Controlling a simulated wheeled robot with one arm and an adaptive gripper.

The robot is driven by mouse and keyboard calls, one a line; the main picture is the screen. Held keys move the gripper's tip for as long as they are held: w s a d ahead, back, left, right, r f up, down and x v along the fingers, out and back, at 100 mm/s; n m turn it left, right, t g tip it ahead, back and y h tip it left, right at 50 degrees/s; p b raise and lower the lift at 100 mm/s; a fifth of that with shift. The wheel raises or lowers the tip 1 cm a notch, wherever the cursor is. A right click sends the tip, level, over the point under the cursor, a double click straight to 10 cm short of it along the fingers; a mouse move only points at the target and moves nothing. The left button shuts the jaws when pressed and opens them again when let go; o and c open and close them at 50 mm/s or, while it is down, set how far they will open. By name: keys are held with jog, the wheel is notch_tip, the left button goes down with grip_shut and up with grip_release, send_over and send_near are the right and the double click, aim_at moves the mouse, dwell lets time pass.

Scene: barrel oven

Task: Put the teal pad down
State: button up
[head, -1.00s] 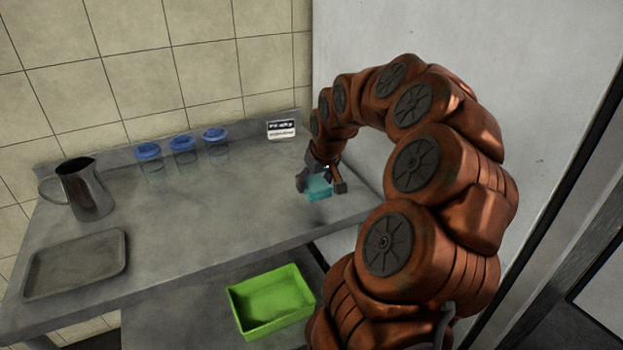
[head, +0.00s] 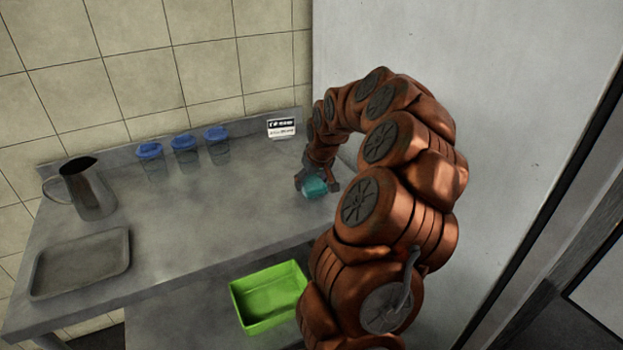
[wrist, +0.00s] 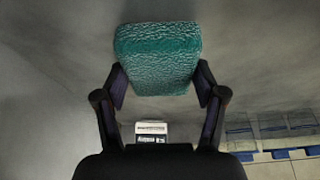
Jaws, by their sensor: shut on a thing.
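The teal pad (head: 315,187) is a small rounded block at the right end of the metal table, over or on its surface. My gripper (head: 318,187) is shut on it. In the wrist view the rough-textured pad (wrist: 158,55) sits between the two fingers of my gripper (wrist: 158,88), one on each side. I cannot tell whether the pad's underside touches the table (head: 225,215).
A small sign (head: 281,127) stands at the back wall. Blue-lidded jars (head: 184,150), a metal pitcher (head: 90,192) and a grey tray (head: 80,264) stand to the left. A green bin (head: 268,297) sits below, on a lower level. The table's middle is clear.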

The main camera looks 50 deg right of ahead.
jog(key=shift+f, duration=0.1)
jog(key=o, duration=1)
jog(key=b+v, duration=0.2)
jog(key=v, duration=1)
jog(key=shift+a, duration=0.1)
